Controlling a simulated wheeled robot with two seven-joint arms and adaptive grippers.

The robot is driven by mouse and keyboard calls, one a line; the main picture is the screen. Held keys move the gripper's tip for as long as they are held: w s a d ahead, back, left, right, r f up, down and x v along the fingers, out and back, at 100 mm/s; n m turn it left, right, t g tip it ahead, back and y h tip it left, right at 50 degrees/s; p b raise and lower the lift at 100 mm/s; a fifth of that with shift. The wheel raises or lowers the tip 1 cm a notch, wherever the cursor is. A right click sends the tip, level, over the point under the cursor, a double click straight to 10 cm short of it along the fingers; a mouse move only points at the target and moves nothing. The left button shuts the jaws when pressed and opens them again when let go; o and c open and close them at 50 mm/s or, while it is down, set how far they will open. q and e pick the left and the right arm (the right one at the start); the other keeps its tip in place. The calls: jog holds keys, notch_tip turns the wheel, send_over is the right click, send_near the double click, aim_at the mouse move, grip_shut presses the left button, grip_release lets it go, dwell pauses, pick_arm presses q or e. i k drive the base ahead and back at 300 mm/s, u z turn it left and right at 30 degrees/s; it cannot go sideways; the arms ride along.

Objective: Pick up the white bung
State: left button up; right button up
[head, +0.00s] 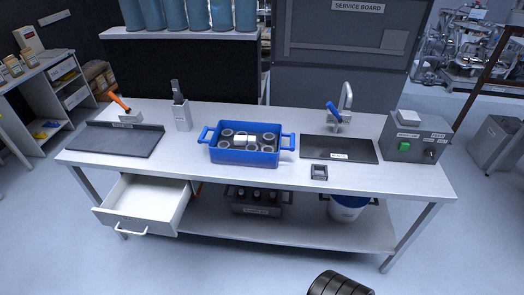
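I cannot pick out the white bung with certainty. A small white piece (244,140) shows amid several grey round parts inside the blue tray (247,157), at the middle of the bench. Another white block (409,117) sits on top of the grey control box (416,138) at the bench's right end. Either is too small to identify. Neither gripper shows in the head view, and nothing is seen touching the tray or the box.
An open white drawer (146,202) juts out at front left. Bare bench top lies around the blue tray.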

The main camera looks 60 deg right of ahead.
aim_at(243, 140)
jog(key=z, duration=0.05)
jog(key=k, duration=0.3)
jog(key=z, duration=0.85)
